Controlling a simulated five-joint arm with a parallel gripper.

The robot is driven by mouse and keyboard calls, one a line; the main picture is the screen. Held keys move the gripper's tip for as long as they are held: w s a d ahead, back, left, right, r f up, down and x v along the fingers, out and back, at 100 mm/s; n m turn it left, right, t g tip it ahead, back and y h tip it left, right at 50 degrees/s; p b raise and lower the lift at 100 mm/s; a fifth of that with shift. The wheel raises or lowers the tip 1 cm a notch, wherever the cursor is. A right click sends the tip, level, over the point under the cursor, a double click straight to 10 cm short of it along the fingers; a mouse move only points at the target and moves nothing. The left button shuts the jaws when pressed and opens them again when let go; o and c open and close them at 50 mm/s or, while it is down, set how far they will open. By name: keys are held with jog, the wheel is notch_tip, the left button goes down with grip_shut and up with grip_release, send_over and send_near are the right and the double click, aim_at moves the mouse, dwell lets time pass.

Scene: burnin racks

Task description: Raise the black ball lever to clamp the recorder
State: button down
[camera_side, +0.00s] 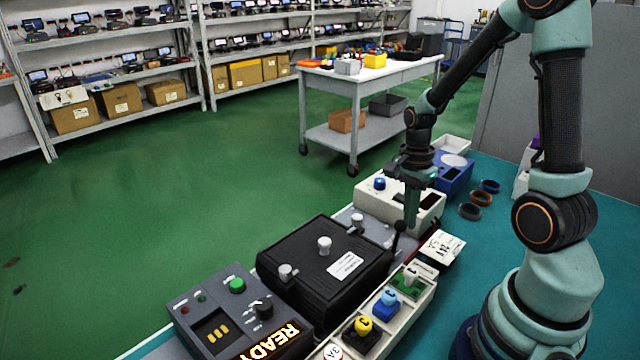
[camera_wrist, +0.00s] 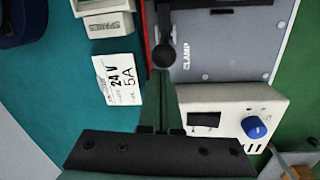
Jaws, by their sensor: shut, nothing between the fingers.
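The black ball lever (camera_side: 400,227) stands at the right end of the black recorder (camera_side: 310,270), its stem running down from the ball in the side view. In the wrist view the ball (camera_wrist: 164,56) sits beside the word CLAMP on a grey plate (camera_wrist: 225,50). My gripper (camera_side: 410,222) points down with its fingers together and empty, right beside the ball. In the wrist view my fingertips (camera_wrist: 167,88) end close to the ball. I cannot tell whether they touch it.
A white box with a blue knob (camera_side: 380,183) stands just behind my gripper. A tray of small modules (camera_side: 425,308) runs along the recorder's front. A control box (camera_side: 235,310) reads READY.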

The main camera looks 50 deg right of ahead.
jog(key=shift+a, duration=0.1)
jog(key=shift+a+r+t, duration=0.15)
jog(key=shift+a+r, duration=0.05)
jog(key=shift+a, duration=0.35)
jog(key=shift+a+r+t, duration=0.15)
jog(key=shift+a+r, duration=0.05)
jog(key=shift+a, duration=0.3)
jog(key=shift+d, duration=0.1)
jog(key=d, duration=0.2)
jog(key=s+d, duration=0.1)
jog(key=shift+d+f, duration=0.4)
notch_tip(320, 180, up, 10)
jog(key=a, duration=0.1)
jog(key=w+a+r+n+t, duration=0.1)
jog(key=a+r+n+t, duration=0.2)
jog(key=a+n, duration=0.4)
jog(key=a+r+n+t, duration=0.3)
jog(key=a+n, duration=0.4)
jog(key=n, duration=0.6)
jog(key=shift+w+a+r+h, duration=0.3)
jog(key=shift+w+r, duration=0.05)
jog(key=shift+r, duration=0.45)
